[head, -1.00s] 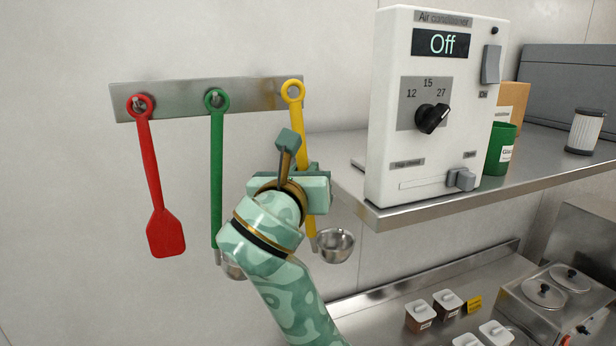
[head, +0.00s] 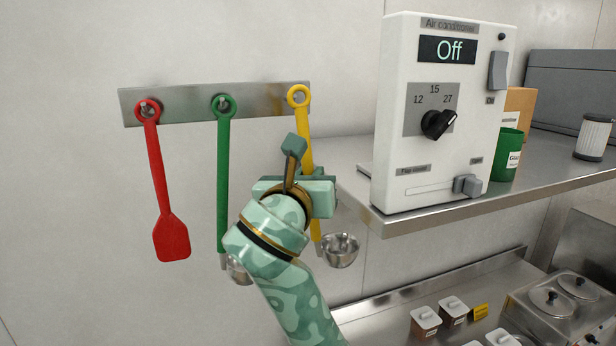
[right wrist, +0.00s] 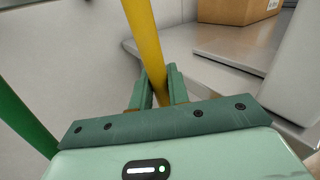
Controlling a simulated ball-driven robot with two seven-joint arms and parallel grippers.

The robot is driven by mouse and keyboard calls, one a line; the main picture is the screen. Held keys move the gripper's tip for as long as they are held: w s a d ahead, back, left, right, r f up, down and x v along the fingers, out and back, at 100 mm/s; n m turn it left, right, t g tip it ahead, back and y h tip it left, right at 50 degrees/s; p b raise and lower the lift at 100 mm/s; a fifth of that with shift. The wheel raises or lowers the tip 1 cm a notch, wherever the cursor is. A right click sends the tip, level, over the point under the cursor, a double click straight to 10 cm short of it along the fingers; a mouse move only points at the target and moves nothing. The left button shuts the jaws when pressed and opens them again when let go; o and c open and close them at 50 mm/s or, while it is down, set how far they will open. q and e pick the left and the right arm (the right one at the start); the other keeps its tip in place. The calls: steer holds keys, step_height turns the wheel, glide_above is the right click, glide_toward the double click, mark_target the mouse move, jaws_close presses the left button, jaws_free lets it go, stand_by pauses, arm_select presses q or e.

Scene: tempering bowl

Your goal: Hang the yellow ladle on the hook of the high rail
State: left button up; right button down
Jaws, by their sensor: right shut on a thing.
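The yellow ladle (head: 304,128) is upright in the head view, its ring at the right end of the metal rail (head: 180,107) and its steel bowl (head: 340,250) low. The ring overlaps the rail's right-end hook spot; I cannot tell whether it is around a hook or just in front. My right gripper (head: 311,184) is at the middle of the handle, partly hidden behind my wrist. In the right wrist view, the fingers (right wrist: 160,90) are shut on the yellow handle (right wrist: 143,35). My left gripper is not in view.
A red spatula (head: 160,180) and a green ladle (head: 223,160) hang on the rail to the left. A white air conditioner box (head: 400,150) stands on the steel shelf (head: 430,220) close to the right. The wall left of the spatula is clear.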

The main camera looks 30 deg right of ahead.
steer(key=shift+w, duration=0.2)
steer(key=shift+w+d, duration=0.1)
steer(key=shift+w, duration=0.45)
stand_by(0.3)
steer(key=shift+w+d, duration=0.1)
steer(key=shift+w, duration=0.1)
steer(key=shift+w+d+f, duration=0.15)
steer(key=shift+w+f, duration=0.15)
steer(key=shift+w, duration=0.3)
steer(key=shift+w+d+f, duration=0.15)
steer(key=shift+w+f, duration=0.1)
steer(key=shift+w, duration=0.35)
stand_by(1.6)
steer(key=c, duration=1.3)
jaws_free()
steer(key=shift+a, duration=0.1)
